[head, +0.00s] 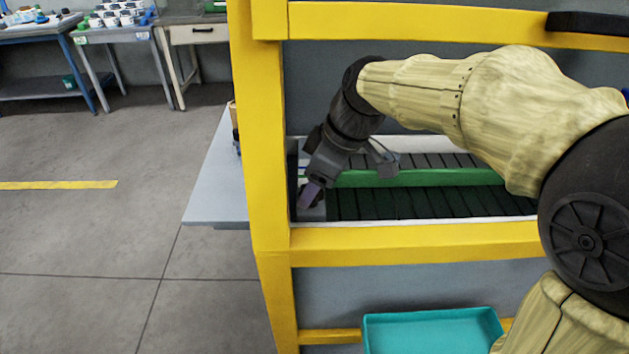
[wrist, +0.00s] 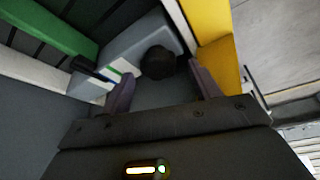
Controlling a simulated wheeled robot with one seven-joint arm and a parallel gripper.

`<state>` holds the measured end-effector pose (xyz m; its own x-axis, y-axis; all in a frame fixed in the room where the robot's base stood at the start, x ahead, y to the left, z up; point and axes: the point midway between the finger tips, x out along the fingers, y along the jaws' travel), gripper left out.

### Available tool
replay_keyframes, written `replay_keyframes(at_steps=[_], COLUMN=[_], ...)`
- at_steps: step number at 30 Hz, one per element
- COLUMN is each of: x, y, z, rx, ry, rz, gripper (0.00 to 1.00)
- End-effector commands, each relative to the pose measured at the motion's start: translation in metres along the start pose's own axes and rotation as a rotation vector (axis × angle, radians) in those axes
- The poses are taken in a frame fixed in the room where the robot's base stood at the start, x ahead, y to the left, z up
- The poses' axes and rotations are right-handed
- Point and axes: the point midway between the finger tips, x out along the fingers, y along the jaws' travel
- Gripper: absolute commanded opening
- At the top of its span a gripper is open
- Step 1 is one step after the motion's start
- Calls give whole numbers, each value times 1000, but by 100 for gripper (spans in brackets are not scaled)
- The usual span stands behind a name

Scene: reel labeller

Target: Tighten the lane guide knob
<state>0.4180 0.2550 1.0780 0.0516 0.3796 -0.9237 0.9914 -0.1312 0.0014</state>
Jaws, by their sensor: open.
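The lane guide knob (wrist: 157,62) is a dark round knob on a grey block (wrist: 136,44) in the wrist view. My gripper (wrist: 165,84) is open, with one purple-grey finger on each side of the knob's position in the picture. I cannot tell whether either finger touches the knob. In the head view my gripper (head: 309,198) points down at the left end of the lane, and the knob is hidden there. The green lane guide (head: 430,177) runs along the slatted dark conveyor (head: 440,204); its end also shows in the wrist view (wrist: 60,27).
A yellow frame (head: 258,130) surrounds the lane, with bars above and below my arm. A grey shelf (head: 215,190) juts out at left. A teal tray (head: 430,330) sits below. Benches (head: 115,32) stand far back left, and the floor between is open.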

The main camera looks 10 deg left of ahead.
Motion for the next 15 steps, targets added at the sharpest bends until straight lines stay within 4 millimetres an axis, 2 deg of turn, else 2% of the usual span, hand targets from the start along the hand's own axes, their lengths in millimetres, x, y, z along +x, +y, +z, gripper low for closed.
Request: replay_keyframes(at_steps=[3,11,15], x=[8,8,8], y=[0,0,0], z=[2,2,3], rx=[3,3,3], ry=[-2,-2,-2], rz=[-1,0,0], gripper=[62,60,33])
